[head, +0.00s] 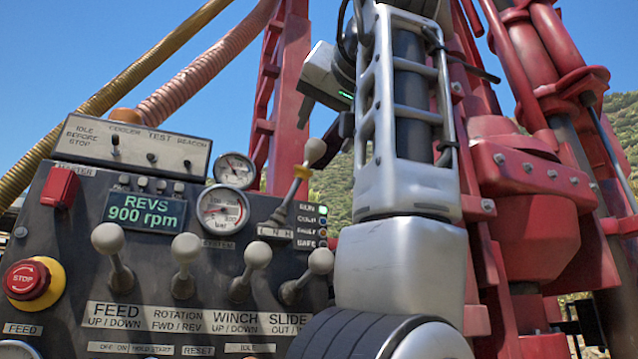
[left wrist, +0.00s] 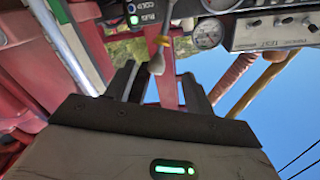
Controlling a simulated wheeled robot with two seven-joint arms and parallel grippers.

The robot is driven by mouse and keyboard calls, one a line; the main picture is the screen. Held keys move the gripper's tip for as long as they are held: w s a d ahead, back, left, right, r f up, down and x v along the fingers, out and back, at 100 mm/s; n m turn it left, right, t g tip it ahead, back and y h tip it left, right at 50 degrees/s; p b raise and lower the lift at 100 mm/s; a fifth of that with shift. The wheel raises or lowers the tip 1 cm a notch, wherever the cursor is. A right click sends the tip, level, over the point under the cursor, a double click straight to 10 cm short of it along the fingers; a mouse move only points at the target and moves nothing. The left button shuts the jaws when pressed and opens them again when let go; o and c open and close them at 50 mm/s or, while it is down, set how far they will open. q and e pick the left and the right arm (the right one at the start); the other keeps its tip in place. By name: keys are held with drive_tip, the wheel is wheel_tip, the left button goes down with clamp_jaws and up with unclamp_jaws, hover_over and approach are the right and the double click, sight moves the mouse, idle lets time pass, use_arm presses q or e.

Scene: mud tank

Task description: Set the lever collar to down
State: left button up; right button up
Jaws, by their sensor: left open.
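The lever (head: 291,193) stands on the L N H gate plate (head: 275,232) of the control panel, leaning up and right, with a pale round knob (head: 315,151). Its yellow collar (head: 302,171) sits on the shaft just below the knob, well above the gate. My left gripper (head: 322,112) is open and empty, its dark fingers just above the knob. In the left wrist view, the knob (left wrist: 156,66) and yellow collar (left wrist: 163,41) appear beyond and between the open fingers (left wrist: 160,82). The depth gap is hard to judge. My right gripper is not in view.
Several pale-knobbed levers, such as the feed lever (head: 108,240), stand in a row below. Gauges (head: 223,209), a red stop button (head: 28,281) and an upper switch box (head: 133,146) are close by. Red rig framework (head: 520,190) rises on the right.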

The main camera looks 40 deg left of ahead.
sight(305, 169)
use_arm(q)
drive_tip(key=p+x, duration=0.2)
drive_tip(key=x, duration=1.3)
drive_tip(key=shift+s+p, duration=0.15)
drive_tip(key=shift+p, duration=0.25)
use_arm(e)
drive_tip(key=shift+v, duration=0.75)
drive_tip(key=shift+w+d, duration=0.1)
